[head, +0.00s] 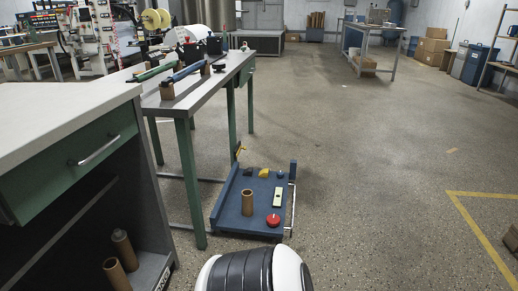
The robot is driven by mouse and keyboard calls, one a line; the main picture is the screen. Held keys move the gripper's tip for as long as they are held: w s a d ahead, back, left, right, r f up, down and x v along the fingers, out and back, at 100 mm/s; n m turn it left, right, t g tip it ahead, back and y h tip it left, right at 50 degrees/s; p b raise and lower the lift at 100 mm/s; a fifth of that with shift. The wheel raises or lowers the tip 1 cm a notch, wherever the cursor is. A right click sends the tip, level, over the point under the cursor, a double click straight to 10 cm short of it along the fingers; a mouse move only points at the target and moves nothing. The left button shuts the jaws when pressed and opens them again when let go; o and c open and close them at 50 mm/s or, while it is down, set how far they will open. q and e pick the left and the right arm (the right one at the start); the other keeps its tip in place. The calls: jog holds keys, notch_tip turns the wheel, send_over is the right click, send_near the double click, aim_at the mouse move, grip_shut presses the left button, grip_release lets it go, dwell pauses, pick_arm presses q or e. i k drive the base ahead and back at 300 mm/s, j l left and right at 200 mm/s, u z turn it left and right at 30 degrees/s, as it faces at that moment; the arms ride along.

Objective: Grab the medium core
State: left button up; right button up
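Several brown cardboard cores are in the head view. One core (247,202) stands upright on the low blue cart (229,222). Two more sit at the bottom of the open cabinet (70,215) at the lower left: a front core (115,275), tilted and cut by the frame's bottom edge, and a core (123,250) behind it with a greyish top. I cannot tell for certain which is the medium core. Neither of my grippers is in view.
The cart also carries a red round object (273,220) and small tools. A green-legged table (187,185) stands between cabinet and cart, with rollers on top. Open floor (370,170) lies to the right, with a yellow line (480,236) and boxes (432,48) farther back.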

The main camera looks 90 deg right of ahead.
aim_at(247, 197)
jog(key=z, duration=2.35)
jog(key=j+z, duration=0.6)
jog(key=j, duration=0.15)
